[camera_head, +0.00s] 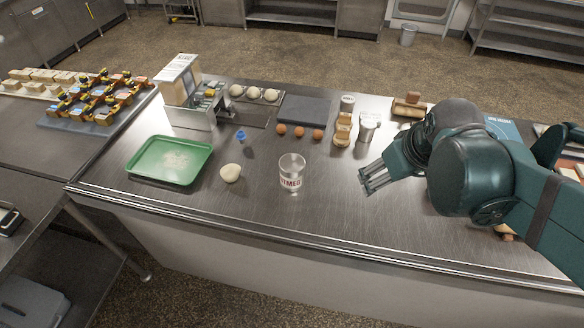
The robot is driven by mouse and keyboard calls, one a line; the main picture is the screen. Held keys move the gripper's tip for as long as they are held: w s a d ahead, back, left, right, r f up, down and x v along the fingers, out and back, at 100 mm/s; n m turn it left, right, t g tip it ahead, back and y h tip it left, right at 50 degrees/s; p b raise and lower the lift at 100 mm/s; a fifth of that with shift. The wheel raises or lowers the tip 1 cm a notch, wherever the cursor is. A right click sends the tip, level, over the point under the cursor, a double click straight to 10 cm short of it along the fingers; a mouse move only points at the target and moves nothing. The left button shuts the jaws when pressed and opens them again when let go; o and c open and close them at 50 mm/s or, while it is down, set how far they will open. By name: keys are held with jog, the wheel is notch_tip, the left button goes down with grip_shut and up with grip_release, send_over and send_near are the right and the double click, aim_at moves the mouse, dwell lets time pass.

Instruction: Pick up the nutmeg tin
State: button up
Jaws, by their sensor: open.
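My arm comes in from the right and covers part of the counter there.
A dough ball (230,173) and a green tray (140,160) lie left of the tin. A small blue-topped item (241,137) stands behind the dough. Several brown eggs (299,132) line up behind the tin. A metal cup (368,126) stands behind my gripper. The counter between tin and gripper is clear.

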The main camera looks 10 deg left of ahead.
jog(key=w+a+n+g+p, duration=0.2)
jog(key=w+a+n+p, duration=0.35)
jog(key=a, duration=0.55)
jog(key=n+g+p, duration=0.2)
jog(key=n+p, duration=0.4)
jog(key=p, duration=0.2)
send_near(293, 164)
jog(key=f, duration=0.3)
jog(key=w+f, duration=0.1)
jog(key=f, duration=0.1)
jog(key=shift+d+f, duration=0.2)
jog(key=shift+f, duration=0.05)
jog(key=shift+s+a+f+g, duration=0.15)
jog(key=shift+a+f+g, duration=0.2)
jog(key=shift+a, duration=0.15)
jog(key=shift+f, duration=0.1)
jog(key=shift+a+f, duration=0.15)
jog(key=shift+f, duration=1)
jog(key=shift+f, duration=0.1)
jog(key=shift+a+f, duration=0.15)
jog(key=shift+f, duration=1.1)
jog(key=shift+a+f, duration=0.1)
jog(key=shift+f, duration=1.15)
jog(key=shift+c, duration=0.7)
jog(key=c, duration=1.1)
